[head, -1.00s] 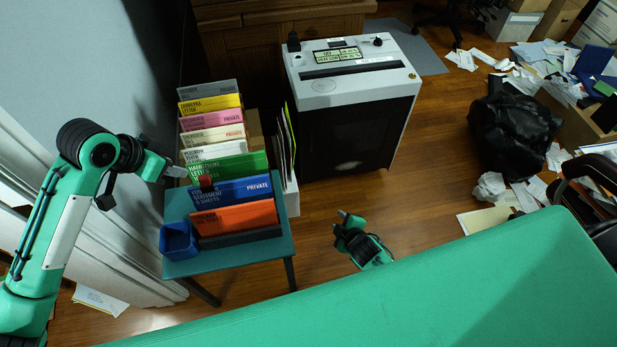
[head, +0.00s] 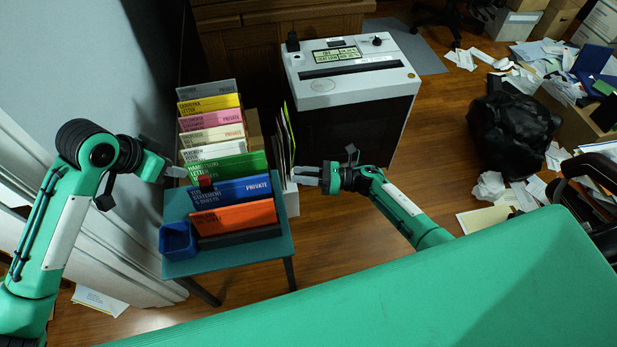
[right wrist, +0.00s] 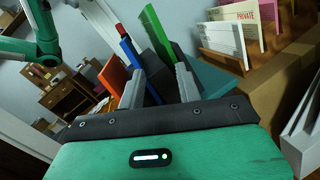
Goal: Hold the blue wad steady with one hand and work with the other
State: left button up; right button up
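The blue wad (head: 245,190), labelled a tax statement and marked private, stands upright in a row of coloured wads on the small teal table (head: 215,262). It is between the green wad (head: 228,167) and the orange wad (head: 235,217). My left gripper (head: 176,172) is at the left edge of the row, near the green wad; whether it touches anything is unclear. My right gripper (head: 298,175) is right of the row, pointing left. In the right wrist view its fingers (right wrist: 158,85) are apart and empty, with the blue wad (right wrist: 133,55) beyond them.
A small red object (head: 205,182) is at the blue wad's left end. A blue open bin (head: 178,240) sits at the table's front left. A white-topped shredder (head: 350,70) stands behind. Papers and a black bag (head: 512,130) lie at the right.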

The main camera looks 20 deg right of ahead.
aim_at(259, 188)
jog(key=a+n+g, duration=0.1)
jog(key=a+n, duration=0.1)
jog(key=a, duration=0.2)
jog(key=a+n+g, duration=0.2)
jog(key=a, duration=0.2)
jog(key=s+a+n+g, duration=0.1)
jog(key=a+n+g, duration=0.1)
jog(key=a, duration=0.2)
jog(key=shift+a+r+n+y, duration=0.3)
jog(key=shift+a, duration=0.05)
jog(key=shift+c, duration=0.4)
